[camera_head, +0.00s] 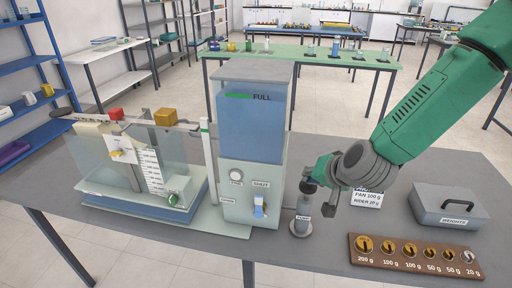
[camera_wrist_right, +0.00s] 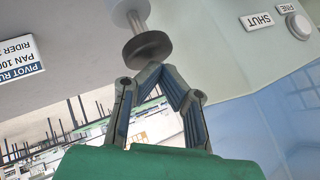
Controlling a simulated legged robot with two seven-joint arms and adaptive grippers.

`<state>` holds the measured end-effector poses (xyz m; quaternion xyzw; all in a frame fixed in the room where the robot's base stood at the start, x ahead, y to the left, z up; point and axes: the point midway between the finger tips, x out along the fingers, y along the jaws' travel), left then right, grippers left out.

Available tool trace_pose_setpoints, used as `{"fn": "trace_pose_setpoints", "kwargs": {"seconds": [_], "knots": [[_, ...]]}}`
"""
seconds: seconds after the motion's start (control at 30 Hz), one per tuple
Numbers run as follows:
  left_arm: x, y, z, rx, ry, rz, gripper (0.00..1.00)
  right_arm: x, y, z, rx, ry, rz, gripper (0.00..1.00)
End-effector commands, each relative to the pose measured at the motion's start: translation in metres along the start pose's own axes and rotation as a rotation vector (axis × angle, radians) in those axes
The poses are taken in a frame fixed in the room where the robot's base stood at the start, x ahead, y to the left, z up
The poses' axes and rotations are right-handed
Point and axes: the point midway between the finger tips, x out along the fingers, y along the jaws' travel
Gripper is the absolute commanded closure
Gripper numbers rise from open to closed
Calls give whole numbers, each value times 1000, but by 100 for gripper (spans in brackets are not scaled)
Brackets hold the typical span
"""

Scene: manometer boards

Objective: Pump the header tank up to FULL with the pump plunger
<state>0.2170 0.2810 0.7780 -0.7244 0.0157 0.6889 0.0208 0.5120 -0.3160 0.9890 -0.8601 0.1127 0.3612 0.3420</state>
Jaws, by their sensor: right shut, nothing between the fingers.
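The header tank (camera_head: 250,125) stands mid-table with blue water up to about the green FULL mark (camera_head: 240,96). The pump (camera_head: 301,222) is a grey upright cylinder to the right of the tank's base. Its plunger shows in the right wrist view as a pale rod with a dark round knob (camera_wrist_right: 147,48). My right gripper (camera_head: 309,187) is over the pump, pointing down. In the right wrist view its fingers (camera_wrist_right: 155,72) are closed together at the knob, with nothing between them. I cannot tell whether they touch it. My left gripper is out of view.
A balance in a glass-sided water trough (camera_head: 140,205) stands left of the tank. A white dial (camera_head: 236,174) and a blue tap (camera_head: 259,208) are on the tank's front. A weights box (camera_head: 447,207) and a wooden weight rack (camera_head: 415,264) lie to the right.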

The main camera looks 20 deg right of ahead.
Motion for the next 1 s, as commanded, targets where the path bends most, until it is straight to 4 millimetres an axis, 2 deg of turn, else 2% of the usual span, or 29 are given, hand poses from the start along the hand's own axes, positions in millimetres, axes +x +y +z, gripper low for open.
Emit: {"fn": "trace_pose_setpoints", "kwargs": {"seconds": [0.27, 0.8, 1.0], "knots": [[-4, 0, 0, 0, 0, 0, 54, -3, -3, -3, 0, 1, -1, 100], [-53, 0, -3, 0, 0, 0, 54, -40, -30, -30, 0, 1, -1, 100], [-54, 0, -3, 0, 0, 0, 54, -42, -31, -31, 0, 1, -1, 100]]}}
